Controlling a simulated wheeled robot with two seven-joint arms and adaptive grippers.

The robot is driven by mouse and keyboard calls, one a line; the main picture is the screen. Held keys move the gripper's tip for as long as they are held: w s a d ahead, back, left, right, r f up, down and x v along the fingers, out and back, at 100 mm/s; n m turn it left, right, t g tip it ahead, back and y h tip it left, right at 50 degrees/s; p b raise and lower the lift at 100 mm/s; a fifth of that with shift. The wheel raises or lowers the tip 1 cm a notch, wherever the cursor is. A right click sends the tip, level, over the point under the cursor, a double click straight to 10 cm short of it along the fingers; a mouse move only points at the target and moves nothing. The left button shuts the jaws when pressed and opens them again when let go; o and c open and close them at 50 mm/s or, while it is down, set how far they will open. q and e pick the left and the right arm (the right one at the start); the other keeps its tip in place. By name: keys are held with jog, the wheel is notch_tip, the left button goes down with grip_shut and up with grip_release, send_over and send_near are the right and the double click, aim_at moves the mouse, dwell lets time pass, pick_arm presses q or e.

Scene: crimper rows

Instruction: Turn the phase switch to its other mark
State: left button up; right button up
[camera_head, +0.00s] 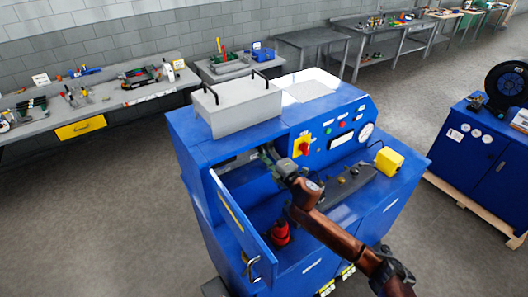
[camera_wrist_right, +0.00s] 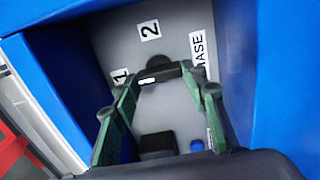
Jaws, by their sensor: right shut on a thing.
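The phase switch (camera_wrist_right: 162,76) is a dark knob with a white pointer line, on a grey plate inside a blue recess. The plate carries a "1" label (camera_wrist_right: 121,75) to the left, a "2" label (camera_wrist_right: 150,30) above and a partly hidden "PHASE" label (camera_wrist_right: 198,52) to the right. The white line lies on the knob's left part, on the side of the "1". My right gripper (camera_wrist_right: 160,78) is shut on the knob, one green finger at each side. In the head view, the right gripper (camera_head: 274,158) reaches into the machine's opening, where the switch is hidden. My left gripper is not in view.
The blue machine's door (camera_head: 240,218) stands open left of my right arm. A red-and-yellow rotary switch (camera_head: 302,146) and a gauge (camera_head: 366,132) are on the panel beside the opening. A red object (camera_head: 280,234) and a yellow box (camera_head: 388,162) sit on the machine.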

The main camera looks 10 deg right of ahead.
jog(key=o, duration=1.2)
jog(key=shift+c, duration=0.2)
jog(key=shift+s+d+f, duration=0.1)
jog(key=shift+s+d, duration=0.05)
jog(key=shift+s, duration=0.1)
jog(key=v, duration=1.1)
jog(key=shift+s, duration=0.2)
